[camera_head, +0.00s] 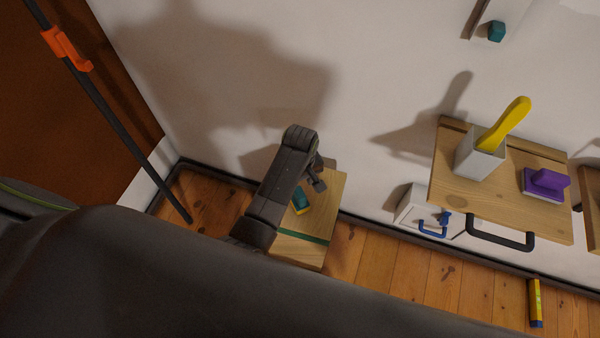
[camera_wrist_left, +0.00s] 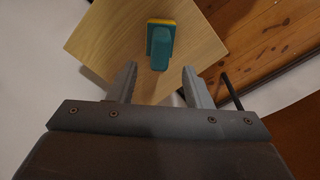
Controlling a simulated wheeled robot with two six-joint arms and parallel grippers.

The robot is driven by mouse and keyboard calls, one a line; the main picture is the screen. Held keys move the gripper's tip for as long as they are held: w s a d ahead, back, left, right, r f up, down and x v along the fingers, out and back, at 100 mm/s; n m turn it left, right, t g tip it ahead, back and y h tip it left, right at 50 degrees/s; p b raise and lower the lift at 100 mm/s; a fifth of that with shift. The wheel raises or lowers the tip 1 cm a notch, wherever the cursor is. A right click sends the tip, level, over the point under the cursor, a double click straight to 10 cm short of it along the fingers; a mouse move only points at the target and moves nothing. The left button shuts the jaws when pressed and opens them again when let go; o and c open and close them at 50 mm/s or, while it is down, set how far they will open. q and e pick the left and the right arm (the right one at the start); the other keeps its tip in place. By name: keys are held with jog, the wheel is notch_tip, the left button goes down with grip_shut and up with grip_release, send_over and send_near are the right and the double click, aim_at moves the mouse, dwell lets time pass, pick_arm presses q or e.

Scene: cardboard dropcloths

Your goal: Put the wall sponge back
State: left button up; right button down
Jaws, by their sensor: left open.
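A teal and yellow sponge (camera_head: 300,198) lies on a small wooden stool top (camera_head: 317,218) by the wall. It also shows in the left wrist view (camera_wrist_left: 160,45), teal handle part up and yellow edge beyond. My left gripper (camera_head: 318,178) is over the stool, partly covering the sponge in the head view. In the left wrist view my left gripper (camera_wrist_left: 159,69) is open and empty, with the sponge ahead between and beyond the fingertips, apart from them. My right gripper is not in view.
A wooden wall shelf (camera_head: 470,203) holds a white cup (camera_head: 480,155) with a yellow-handled tool and a purple block-like sponge (camera_head: 545,184). A white box with blue handle (camera_head: 432,230) sits below. A yellow object (camera_head: 535,303) lies on the floor. A dark pole (camera_head: 120,125) leans left.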

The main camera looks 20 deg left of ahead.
pick_arm(q)
jog(key=shift+r, duration=1.9)
